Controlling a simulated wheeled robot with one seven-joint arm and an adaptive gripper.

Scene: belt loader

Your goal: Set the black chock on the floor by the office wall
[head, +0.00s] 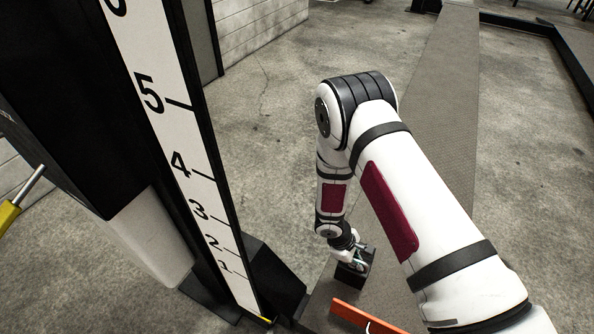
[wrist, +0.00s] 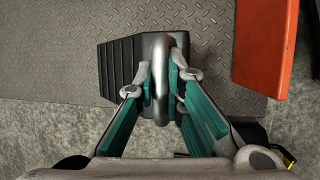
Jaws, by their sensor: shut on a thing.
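The black chock (wrist: 119,68) shows in the wrist view, with ridged steps on its left side and a grey rounded handle (wrist: 161,50) on top. My gripper (wrist: 162,80), with teal fingers, is shut on this handle. In the head view the chock (head: 349,276) is low in the middle, under my gripper (head: 356,262), over the diamond-plate strip. I cannot tell whether it touches the plate or hangs just above it. A pale block wall (head: 255,28) stands at the top left of the head view, with concrete floor (head: 275,110) in front of it.
An orange bar (head: 365,318) lies close to the right of the chock. A black post with a numbered white scale (head: 185,150) stands at the left. The diamond-plate strip (head: 440,110) runs away from me. The concrete between post and strip is clear.

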